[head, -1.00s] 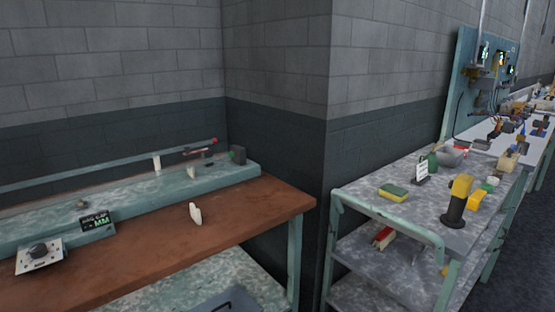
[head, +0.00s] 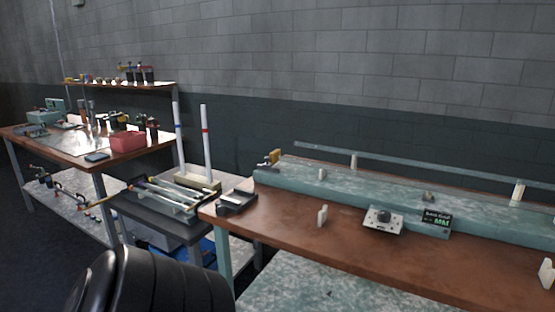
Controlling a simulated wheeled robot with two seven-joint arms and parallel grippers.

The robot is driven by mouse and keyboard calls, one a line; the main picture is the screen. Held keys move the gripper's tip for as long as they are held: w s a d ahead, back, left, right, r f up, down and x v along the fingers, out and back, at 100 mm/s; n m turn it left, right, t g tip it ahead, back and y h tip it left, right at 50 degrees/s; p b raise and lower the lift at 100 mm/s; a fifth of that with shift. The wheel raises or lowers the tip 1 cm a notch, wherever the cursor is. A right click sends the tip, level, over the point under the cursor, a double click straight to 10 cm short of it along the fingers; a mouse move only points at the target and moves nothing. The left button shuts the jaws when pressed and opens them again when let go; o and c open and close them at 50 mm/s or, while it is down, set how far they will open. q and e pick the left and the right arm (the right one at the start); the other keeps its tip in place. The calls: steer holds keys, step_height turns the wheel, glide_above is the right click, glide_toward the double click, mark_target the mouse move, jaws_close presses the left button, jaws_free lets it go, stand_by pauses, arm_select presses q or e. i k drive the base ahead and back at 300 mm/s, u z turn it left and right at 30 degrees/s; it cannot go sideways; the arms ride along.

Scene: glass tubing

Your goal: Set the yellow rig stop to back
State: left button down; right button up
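The teal rig (head: 330,185) lies along the back of a brown-topped bench (head: 300,228). A small yellow piece (head: 272,157), perhaps the yellow stop, sits at the rig's left end; its setting is too small to tell. A thin rail (head: 430,166) runs behind the rig on white posts. A white box with a dark knob (head: 384,220) and a black display with green characters (head: 436,222) stand at the rig's front edge. Neither gripper is in view. A black rounded part of my own arm fills the bottom left.
Dark floor is open at far left.

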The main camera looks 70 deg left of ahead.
mark_target(273, 158)
steer(key=u, duration=2.45)
steer(key=i, duration=0.5)
steer(key=u, duration=0.2)
